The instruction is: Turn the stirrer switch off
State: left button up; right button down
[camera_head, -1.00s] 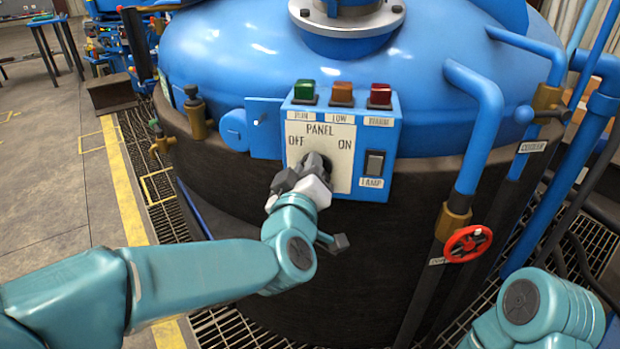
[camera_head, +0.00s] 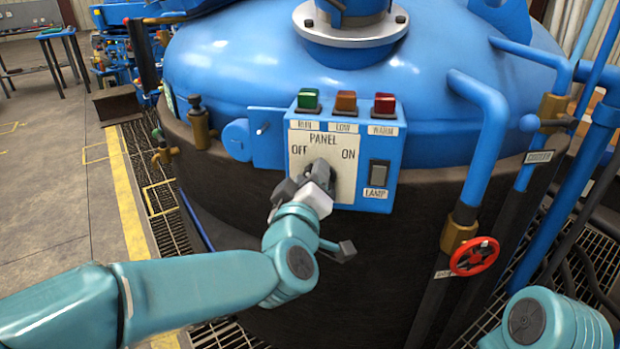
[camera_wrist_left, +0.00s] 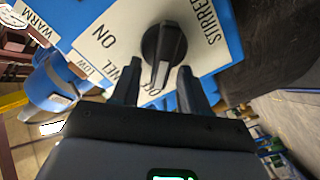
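The stirrer switch is a black rotary knob (camera_wrist_left: 163,48) on a white plate marked PANEL, with OFF at left and ON at right in the head view. STIRRER is lettered beside it in the left wrist view. The knob's raised ridge runs toward the partly hidden OFF lettering in that view. My left gripper (camera_wrist_left: 158,75) is open, its two dark fingertips apart on either side of the ridge's near end. I cannot tell whether they touch it. In the head view my left gripper (camera_head: 308,187) is at the plate and partly hides the knob. My right gripper is not in view.
The blue panel box (camera_head: 394,163) carries green, orange and red lamps (camera_head: 385,103) on top and a rocker switch (camera_head: 379,173) marked LAMP. Blue pipes and a red valve wheel (camera_head: 474,256) stand at right.

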pick_arm(q)
jog(key=s+a+p, duration=0.2)
jog(key=s, duration=1.4)
jog(key=shift+s+a, duration=0.15)
jog(key=shift+a, duration=0.1)
